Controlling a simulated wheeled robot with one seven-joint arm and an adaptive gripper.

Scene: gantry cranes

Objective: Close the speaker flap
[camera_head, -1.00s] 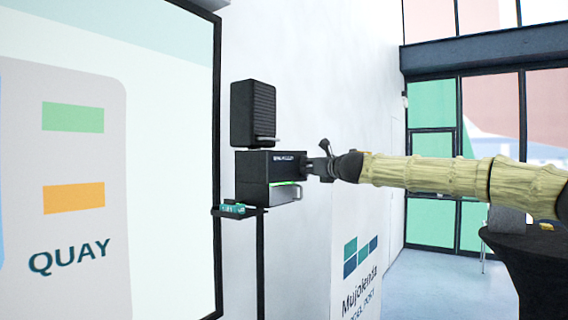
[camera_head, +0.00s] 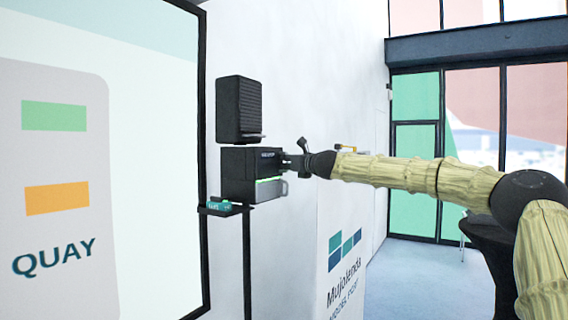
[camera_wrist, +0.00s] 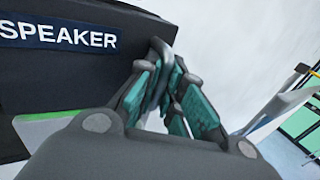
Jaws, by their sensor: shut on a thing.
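A dark box (camera_head: 238,161) hangs on the white wall, with a lettered band along its upper front. In the wrist view, a dark panel (camera_wrist: 85,75) of it carries the label "SPEAKER" (camera_wrist: 58,35); I take this as the speaker flap. My gripper (camera_head: 290,162) is at the right end of the lettered band. In the wrist view, my gripper (camera_wrist: 165,90) is shut on a grey handle-like piece (camera_wrist: 158,52) at the panel's right edge, partly hidden by the fingers. How far the flap stands open cannot be told. A green strip (camera_head: 268,180) shows below the band.
A black grilled unit (camera_head: 240,108) hangs just above the box. A grey lower part (camera_head: 270,190) and a small shelf with teal items (camera_head: 220,205) sit below. A large display (camera_head: 100,150) stands left. A dark round table (camera_head: 482,235) is at right. Floor between is clear.

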